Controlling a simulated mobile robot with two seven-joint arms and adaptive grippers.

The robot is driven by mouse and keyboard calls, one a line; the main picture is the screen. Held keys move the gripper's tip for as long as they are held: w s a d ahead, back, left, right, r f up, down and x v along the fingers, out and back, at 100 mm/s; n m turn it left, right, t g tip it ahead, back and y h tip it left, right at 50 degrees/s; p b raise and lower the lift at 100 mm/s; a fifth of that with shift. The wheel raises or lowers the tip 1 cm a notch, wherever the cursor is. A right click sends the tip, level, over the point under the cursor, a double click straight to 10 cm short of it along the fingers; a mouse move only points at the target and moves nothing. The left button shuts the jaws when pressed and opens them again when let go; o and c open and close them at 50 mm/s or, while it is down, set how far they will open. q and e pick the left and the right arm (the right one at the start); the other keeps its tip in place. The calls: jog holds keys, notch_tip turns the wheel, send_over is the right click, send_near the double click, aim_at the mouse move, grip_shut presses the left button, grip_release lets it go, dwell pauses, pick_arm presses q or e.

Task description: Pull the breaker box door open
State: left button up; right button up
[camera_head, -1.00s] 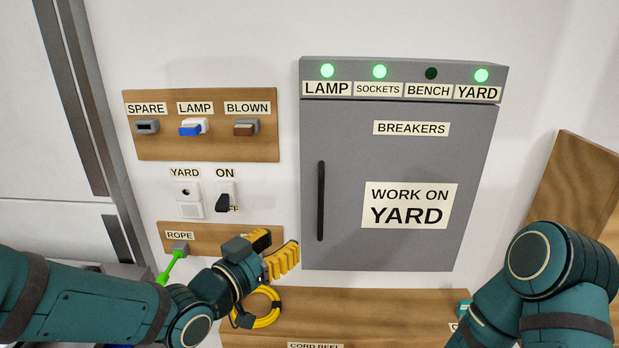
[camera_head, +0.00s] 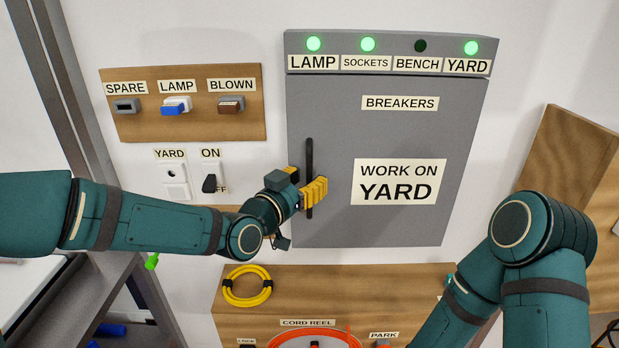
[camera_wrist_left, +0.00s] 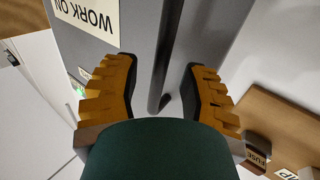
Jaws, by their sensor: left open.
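The grey breaker box door (camera_head: 330,225) is closed on the wall, with "BREAKERS" and "WORK ON YARD" labels. Its long black vertical handle (camera_head: 309,152) is near the door's left edge. My left gripper (camera_head: 308,190) is at the lower half of the handle, its yellow fingers open. In the left wrist view the dark handle (camera_wrist_left: 165,60) runs between the two open fingers (camera_wrist_left: 165,90), with a gap on either side. My right arm (camera_head: 545,240) is at the lower right; its gripper is out of view.
Above the door, the lamp, sockets and yard lights (camera_head: 471,48) glow green; the bench light (camera_head: 420,46) is dark. A fuse board (camera_head: 180,128) and switches (camera_head: 212,180) are left. A wooden shelf (camera_head: 400,285) with a yellow cable coil (camera_head: 247,301) is below. A brown board (camera_head: 565,170) leans right.

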pick_arm(q)
jog(key=shift+w+d, duration=0.4)
jog(key=shift+w, duration=0.2)
grip_shut()
